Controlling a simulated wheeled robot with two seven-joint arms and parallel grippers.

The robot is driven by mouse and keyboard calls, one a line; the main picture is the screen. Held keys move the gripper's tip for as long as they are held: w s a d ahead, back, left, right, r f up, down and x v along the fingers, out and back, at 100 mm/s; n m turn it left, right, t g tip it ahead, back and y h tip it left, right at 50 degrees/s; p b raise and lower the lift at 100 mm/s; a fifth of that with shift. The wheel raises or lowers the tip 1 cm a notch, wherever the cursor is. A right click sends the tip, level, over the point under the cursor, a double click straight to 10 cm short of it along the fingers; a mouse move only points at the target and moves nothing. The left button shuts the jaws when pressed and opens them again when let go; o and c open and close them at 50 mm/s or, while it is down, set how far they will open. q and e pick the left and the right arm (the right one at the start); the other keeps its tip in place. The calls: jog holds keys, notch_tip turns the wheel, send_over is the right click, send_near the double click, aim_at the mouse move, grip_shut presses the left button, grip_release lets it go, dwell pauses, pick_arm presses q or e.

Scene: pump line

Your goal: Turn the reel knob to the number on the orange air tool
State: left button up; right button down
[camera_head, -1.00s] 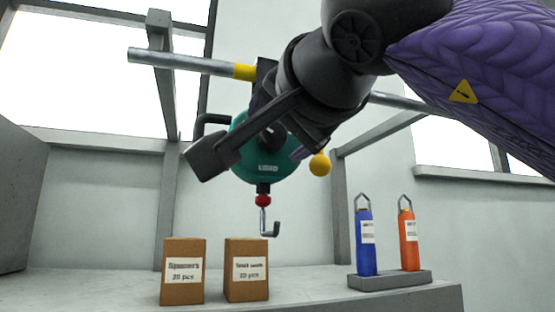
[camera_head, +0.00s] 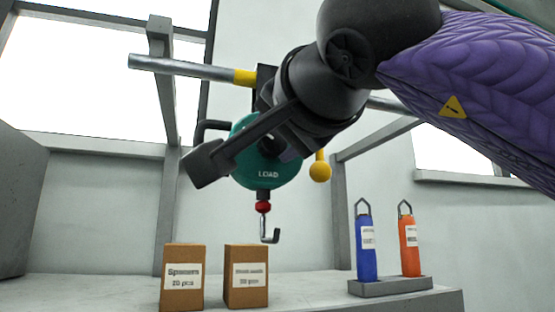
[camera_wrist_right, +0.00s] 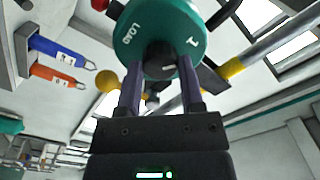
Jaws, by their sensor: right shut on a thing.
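The teal reel (camera_head: 252,180) hangs from the overhead pipe, with "LOAD" on its face. In the right wrist view the reel (camera_wrist_right: 187,22) also shows a "1", and its black knob (camera_wrist_right: 158,57) has a pale mark. My right gripper (camera_wrist_right: 160,80) is shut on the knob, with one finger on each side. In the head view my right wrist hides much of the reel. The orange air tool (camera_head: 409,250) stands upright beside the blue air tool (camera_head: 366,252); its label is too small to read. My left gripper is not in view.
A grey holder (camera_head: 390,288) carries both tools on the bench. Two brown cartons (camera_head: 182,290) stand below the reel. A hook (camera_head: 268,232) hangs under the reel, and a yellow ball (camera_head: 320,171) hangs to its right.

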jog(key=m+b, duration=0.1)
jog(key=m, duration=1)
jog(key=shift+m+b, duration=0.3)
jog(key=shift+b, duration=0.1)
jog(key=m+b, duration=0.1)
jog(key=m, duration=0.5)
jog(key=m+b, duration=0.1)
jog(key=m, duration=0.4)
jog(key=shift+m, duration=0.4)
jog(key=shift+c, duration=1.1)
grip_release()
